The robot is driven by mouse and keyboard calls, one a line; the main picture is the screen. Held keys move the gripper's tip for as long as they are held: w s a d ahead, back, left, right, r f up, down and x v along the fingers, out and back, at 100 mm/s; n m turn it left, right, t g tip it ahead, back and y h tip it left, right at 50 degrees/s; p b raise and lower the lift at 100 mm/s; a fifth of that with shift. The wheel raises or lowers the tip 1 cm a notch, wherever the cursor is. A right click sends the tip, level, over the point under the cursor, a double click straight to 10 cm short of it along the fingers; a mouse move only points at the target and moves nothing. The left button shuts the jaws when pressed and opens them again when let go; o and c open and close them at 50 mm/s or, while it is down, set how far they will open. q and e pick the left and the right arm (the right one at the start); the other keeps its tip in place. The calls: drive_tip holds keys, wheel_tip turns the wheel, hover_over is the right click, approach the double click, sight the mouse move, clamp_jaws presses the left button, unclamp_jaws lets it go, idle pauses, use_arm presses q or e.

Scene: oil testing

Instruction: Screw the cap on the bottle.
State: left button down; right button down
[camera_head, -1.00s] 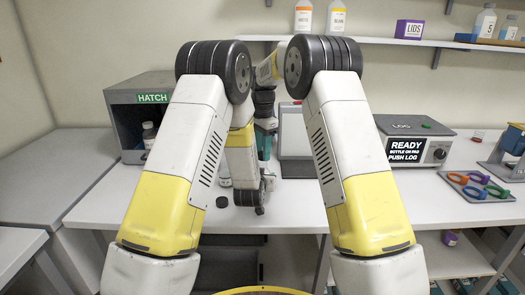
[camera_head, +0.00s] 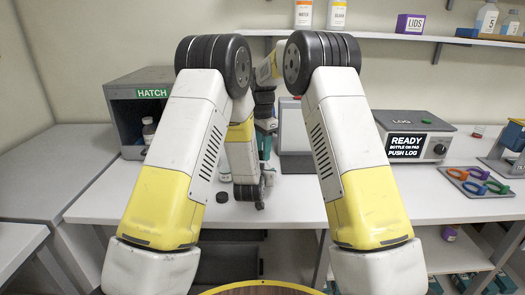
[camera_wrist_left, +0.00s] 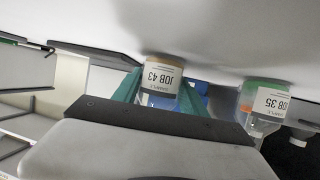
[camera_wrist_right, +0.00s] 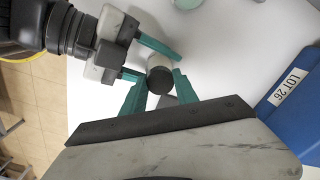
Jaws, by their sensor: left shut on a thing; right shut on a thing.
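A bottle labelled JOB 43 (camera_wrist_left: 160,78), with tan contents, is between the green fingers of my left gripper (camera_wrist_left: 158,88), which is shut on it low over the table. In the right wrist view the left gripper comes in from the upper left. My right gripper (camera_head: 264,148) points down from above. In the right wrist view its fingers are closed around a dark round cap (camera_wrist_right: 161,82), at the top of the held bottle's pale body. I cannot tell how far the cap is threaded. In the head view my left wrist hides the bottle.
A blue LOT 26 box (camera_wrist_right: 295,85) is close to my right gripper. A hatch box (camera_head: 120,110) stands left, a READY logger (camera_head: 415,147) right.

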drive_tip(key=shift+f, duration=0.6)
drive_tip(key=m, duration=1.3)
drive_tip(key=shift+w, duration=0.15)
drive_tip(key=c, duration=0.9)
unclamp_jaws()
drive_tip(key=shift+c, duration=0.2)
drive_tip(key=shift+r, duration=0.1)
